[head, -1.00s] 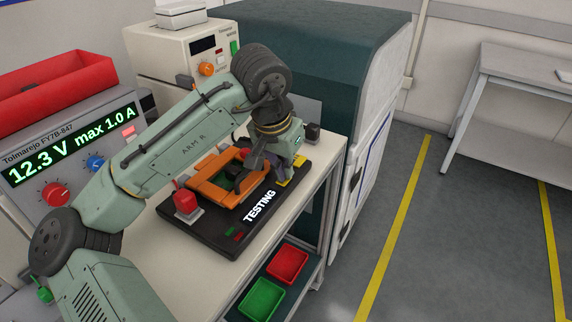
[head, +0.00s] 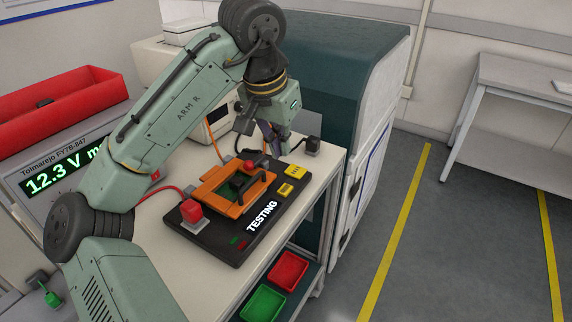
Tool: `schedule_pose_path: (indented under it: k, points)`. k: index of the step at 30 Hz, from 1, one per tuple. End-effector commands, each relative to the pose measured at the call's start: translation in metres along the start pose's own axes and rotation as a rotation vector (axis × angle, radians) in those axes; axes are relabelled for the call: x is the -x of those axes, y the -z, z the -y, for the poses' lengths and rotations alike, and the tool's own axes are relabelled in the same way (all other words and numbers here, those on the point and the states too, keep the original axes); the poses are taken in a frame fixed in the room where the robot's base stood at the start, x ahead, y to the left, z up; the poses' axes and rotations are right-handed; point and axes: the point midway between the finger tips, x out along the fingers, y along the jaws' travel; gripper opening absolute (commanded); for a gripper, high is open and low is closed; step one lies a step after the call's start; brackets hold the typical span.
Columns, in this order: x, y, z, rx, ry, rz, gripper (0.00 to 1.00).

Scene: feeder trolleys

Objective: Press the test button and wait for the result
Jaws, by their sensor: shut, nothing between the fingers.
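The black test fixture (head: 215,243) lies on the bench and shows the word TESTING (head: 262,216) in white on its front. My gripper (head: 274,152) is shut and empty, above and behind the fixture's back right, apart from the yellow parts.
A power supply (head: 60,178) with a green display and a red bin (head: 60,100) are at left. A green tray (head: 262,304) and a red tray (head: 289,271) sit on the lower shelf. A dark cabinet (head: 335,60) stands behind. Floor at right is clear.

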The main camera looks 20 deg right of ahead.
Motion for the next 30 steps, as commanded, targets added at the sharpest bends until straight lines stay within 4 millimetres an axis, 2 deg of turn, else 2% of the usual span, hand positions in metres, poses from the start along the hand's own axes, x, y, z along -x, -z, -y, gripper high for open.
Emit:
schedule_pose_path:
  k: [3,9,30]
  points:
    - [0.018,0.000,0.001,0.001,0.004,-0.001,0.00]
    - [0.029,0.000,0.000,0.001,0.001,0.000,0.00]
    - [0.029,0.000,0.000,0.000,0.000,-0.001,0.00]
